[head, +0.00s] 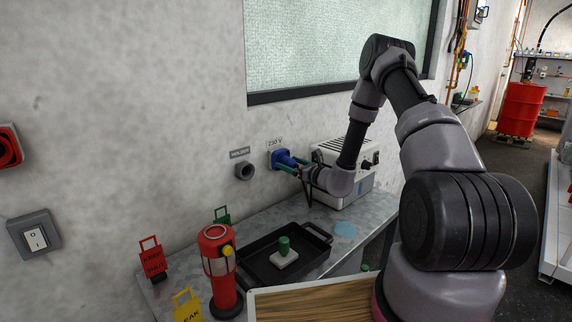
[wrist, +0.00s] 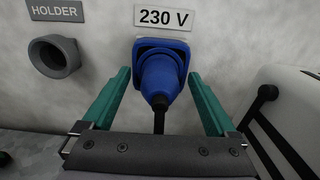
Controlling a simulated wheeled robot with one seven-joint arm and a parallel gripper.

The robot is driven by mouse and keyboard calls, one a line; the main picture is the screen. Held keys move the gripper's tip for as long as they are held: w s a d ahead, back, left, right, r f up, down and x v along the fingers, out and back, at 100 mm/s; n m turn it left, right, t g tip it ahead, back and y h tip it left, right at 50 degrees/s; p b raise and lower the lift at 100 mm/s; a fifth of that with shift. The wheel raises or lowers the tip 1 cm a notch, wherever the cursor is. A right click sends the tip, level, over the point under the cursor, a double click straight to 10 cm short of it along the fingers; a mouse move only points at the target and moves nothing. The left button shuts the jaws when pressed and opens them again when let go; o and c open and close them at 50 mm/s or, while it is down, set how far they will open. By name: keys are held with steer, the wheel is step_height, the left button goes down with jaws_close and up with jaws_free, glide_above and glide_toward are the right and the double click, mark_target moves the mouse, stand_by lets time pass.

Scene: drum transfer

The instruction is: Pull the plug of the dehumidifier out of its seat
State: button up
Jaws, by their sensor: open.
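The blue plug (wrist: 160,78) sits in the blue wall seat (wrist: 152,45) under the "230 V" sign (wrist: 162,18), with a dark cable hanging from its lower end. In the head view the plug (head: 286,158) is partly covered by my gripper. My gripper (wrist: 163,85) is open, with one green finger on each side of the plug and a visible gap on both sides. The dehumidifier (head: 345,160) is a pale box on the bench at the right of the plug; its side also shows in the wrist view (wrist: 292,95).
A grey round holder (head: 244,171) is on the wall left of the plug, under a "HOLDER" sign. The bench carries a black tray (head: 262,274) with a green-handled block, a red lantern (head: 219,265), and red and yellow tags. A window is above.

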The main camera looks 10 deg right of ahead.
steer(key=shift+c, duration=0.3)
jaws_close()
steer(key=shift+v, duration=2.95)
